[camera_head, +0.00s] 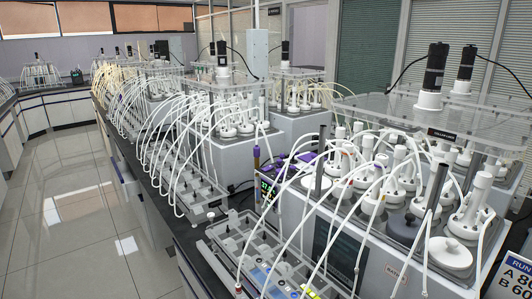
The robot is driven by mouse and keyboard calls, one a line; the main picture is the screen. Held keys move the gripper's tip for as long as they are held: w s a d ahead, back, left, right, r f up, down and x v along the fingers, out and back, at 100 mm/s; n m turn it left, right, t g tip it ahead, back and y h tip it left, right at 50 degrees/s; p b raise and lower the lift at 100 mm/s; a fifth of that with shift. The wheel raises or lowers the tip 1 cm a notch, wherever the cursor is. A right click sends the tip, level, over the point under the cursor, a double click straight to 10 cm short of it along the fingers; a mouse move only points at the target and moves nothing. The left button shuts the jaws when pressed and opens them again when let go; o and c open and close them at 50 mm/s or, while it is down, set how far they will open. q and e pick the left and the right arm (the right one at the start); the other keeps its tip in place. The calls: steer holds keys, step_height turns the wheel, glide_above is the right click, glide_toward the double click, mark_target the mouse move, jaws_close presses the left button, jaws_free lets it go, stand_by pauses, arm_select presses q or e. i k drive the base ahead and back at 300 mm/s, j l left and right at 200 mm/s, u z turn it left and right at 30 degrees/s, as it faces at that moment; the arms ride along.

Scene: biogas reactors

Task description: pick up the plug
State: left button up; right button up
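I cannot single out a plug with certainty. Grey and white stoppers sit on the near biogas reactor (345,255) at the right. A broad grey lid (403,229) and a broad white lid (450,253) are at its front right, and white tubes cross in front of them. A small purple and brown upright piece (257,168) stands on the bench behind the near reactor's left corner. Neither of my grippers is in view.
White tubes arch from the reactors down to a near tray (225,233) and a long rack (170,165) on the dark bench. Clear covers with black motors (435,66) stand above the reactors. A run sign (512,275) is at lower right. The tiled floor (75,215) at left is clear.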

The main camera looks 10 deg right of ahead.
mark_target(451, 254)
steer(key=z, duration=1.5)
steer(key=k+j, duration=0.15)
steer(key=j+u, duration=0.05)
